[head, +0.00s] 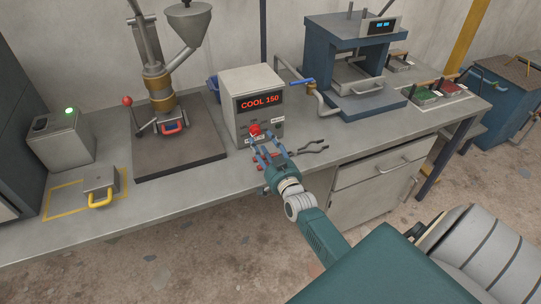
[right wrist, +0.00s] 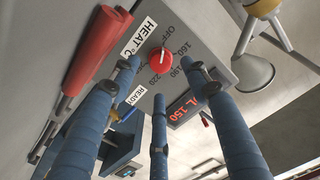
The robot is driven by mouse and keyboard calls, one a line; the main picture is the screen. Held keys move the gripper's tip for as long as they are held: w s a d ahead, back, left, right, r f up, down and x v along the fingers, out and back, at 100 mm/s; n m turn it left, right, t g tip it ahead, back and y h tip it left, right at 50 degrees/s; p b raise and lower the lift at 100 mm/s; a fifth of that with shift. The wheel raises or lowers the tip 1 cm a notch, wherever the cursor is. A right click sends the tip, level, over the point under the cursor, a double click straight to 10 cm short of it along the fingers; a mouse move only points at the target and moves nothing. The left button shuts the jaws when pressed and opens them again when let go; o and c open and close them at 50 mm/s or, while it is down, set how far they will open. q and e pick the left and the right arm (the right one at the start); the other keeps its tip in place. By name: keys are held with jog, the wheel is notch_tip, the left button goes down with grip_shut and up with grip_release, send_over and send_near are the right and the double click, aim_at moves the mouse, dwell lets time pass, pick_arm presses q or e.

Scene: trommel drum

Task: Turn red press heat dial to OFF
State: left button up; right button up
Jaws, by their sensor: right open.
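The red heat dial (head: 255,128) is on the front of a grey control box (head: 235,122). In the right wrist view the dial (right wrist: 160,62) has a white pointer line toward the top of the picture, roughly on the OFF side; its exact setting is hard to tell. OFF, 160, 190 and 220 are printed around it. The red display (head: 260,101) reads COOL 150. My right gripper (head: 263,143) is open in front of the dial, and its blue fingers (right wrist: 160,85) spread around the dial's outline. I cannot tell whether they touch it. My left gripper is not in view.
A blue press (head: 350,60) stands to the right, and a hopper machine (head: 165,90) to the left. The bench's front edge is below my right gripper.

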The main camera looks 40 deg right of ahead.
jog(key=v, duration=0.8)
jog(key=shift+d, duration=0.1)
